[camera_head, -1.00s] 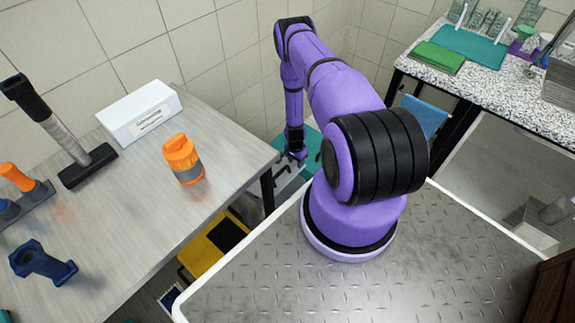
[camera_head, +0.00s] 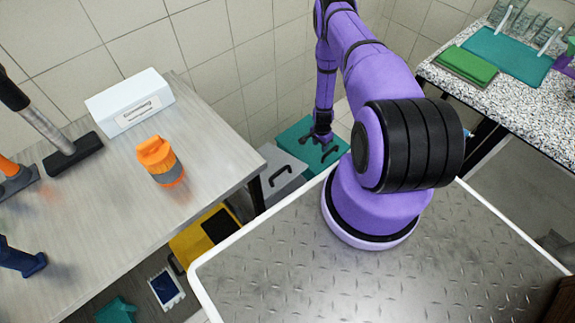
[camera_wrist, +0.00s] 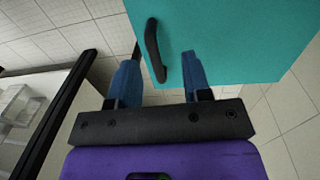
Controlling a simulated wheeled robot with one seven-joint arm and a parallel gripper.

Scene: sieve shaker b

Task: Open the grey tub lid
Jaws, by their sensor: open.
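The grey tub lid (camera_head: 271,160) lies low on the floor side, beyond the left table's end, in the head view. It looks shut and has a dark bar handle (camera_head: 281,175). A teal lid (camera_head: 296,137) with its own dark handle (camera_head: 330,154) is right beside it, to the right. My gripper (camera_head: 321,139) is over the teal lid, off to the right of the grey lid. In the wrist view my gripper (camera_wrist: 159,75) is open, with a black handle on the teal lid showing between its blue fingers. I cannot tell how far off that handle is.
A yellow lid (camera_head: 199,238) sits nearer, under the left table (camera_head: 210,165). An orange-topped bottle (camera_head: 160,162) and a white box (camera_head: 130,102) stand on that table. The speckled counter (camera_head: 505,100) is at right. A tiled wall closes off the back.

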